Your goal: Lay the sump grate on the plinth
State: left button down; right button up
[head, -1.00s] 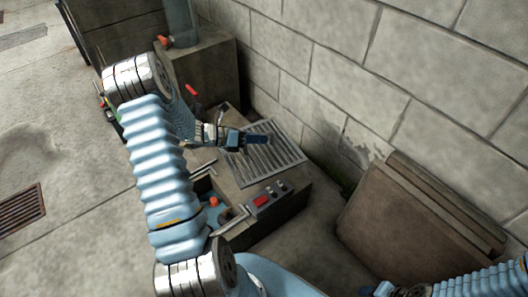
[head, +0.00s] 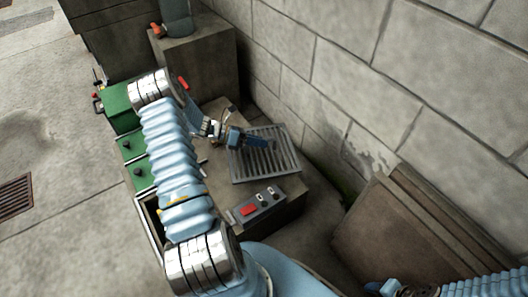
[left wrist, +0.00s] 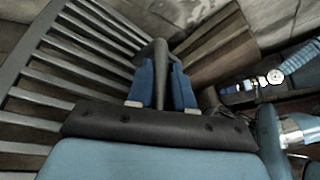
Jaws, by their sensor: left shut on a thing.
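The sump grate (head: 272,165) is a grey slatted metal panel over the top of a low grey-brown block (head: 225,180), perhaps the plinth. It also shows in the left wrist view (left wrist: 75,80), with slats running to the left. My left gripper (head: 262,143) is at the grate's wall-side part, its blue fingers (left wrist: 162,85) closed around a dark upright handle bar of the grate. Whether the grate rests on the block or hangs just above it I cannot tell. My right arm (head: 450,287) shows at the bottom right; its gripper's jaws are not clear.
Green boxes (head: 130,145) stand to the left. A taller block (head: 195,60) stands behind. A stone wall (head: 400,90) closes the right, with brown panels (head: 400,235) leaning there.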

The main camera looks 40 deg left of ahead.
aim_at(265, 150)
pick_arm(q)
jog(key=shift+w+d+f, duration=0.5)
jog(key=shift+w+f, duration=0.2)
jog(key=shift+f, duration=0.2)
jog(key=shift+w+d+f+b, duration=0.1)
jog(key=shift+f+b, duration=0.1)
jog(key=shift+f, duration=0.7)
jog(key=shift+w+d+f+b, duration=0.1)
jog(key=shift+f+b, duration=0.1)
jog(key=shift+f, duration=0.7)
jog(key=shift+f, duration=0.1)
jog(key=c, duration=1)
grip_release()
jog(key=v, duration=1.2)
